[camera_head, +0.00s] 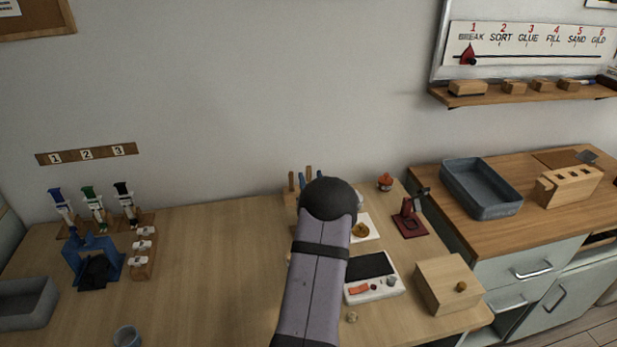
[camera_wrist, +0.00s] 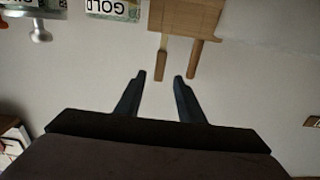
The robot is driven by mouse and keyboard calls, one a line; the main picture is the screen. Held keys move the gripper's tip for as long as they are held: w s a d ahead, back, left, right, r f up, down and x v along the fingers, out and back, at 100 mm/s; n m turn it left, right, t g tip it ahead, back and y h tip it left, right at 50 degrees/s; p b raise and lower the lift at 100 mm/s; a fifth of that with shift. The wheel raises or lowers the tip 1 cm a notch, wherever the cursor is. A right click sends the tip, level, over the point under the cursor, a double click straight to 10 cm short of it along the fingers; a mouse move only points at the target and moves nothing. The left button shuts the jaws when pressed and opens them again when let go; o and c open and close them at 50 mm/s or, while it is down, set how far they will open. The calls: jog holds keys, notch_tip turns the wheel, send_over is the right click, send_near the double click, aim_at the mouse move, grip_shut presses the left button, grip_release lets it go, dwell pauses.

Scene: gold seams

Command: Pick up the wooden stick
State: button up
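Several upright wooden sticks (camera_head: 308,172) stand in a wooden holder (camera_head: 290,198) at the back of the table, partly hidden by my arm. In the wrist view, which looks upside down, two wooden sticks, one nearer the middle (camera_wrist: 161,62) and one to its right (camera_wrist: 194,54), stick out of the wooden holder (camera_wrist: 185,16). My gripper (camera_wrist: 160,77) is open and empty. The tip of the middle stick lines up with the gap between my fingers, just beyond the fingertips. I cannot tell the distance in depth. In the head view my arm hides the gripper.
A white device with a dark top (camera_head: 372,268), a wooden box (camera_head: 447,284) and a dark red stand (camera_head: 409,221) are right of my arm. A blue stand (camera_head: 92,262) and a grey tray (camera_head: 27,303) are at the left. The table's middle left is clear.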

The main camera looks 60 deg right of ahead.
aim_at(309, 172)
jog(key=shift+p+x, duration=0.9)
jog(key=shift+x, duration=1.7)
jog(key=shift+s+f, duration=0.1)
jog(key=shift+c, duration=0.7)
grip_shut()
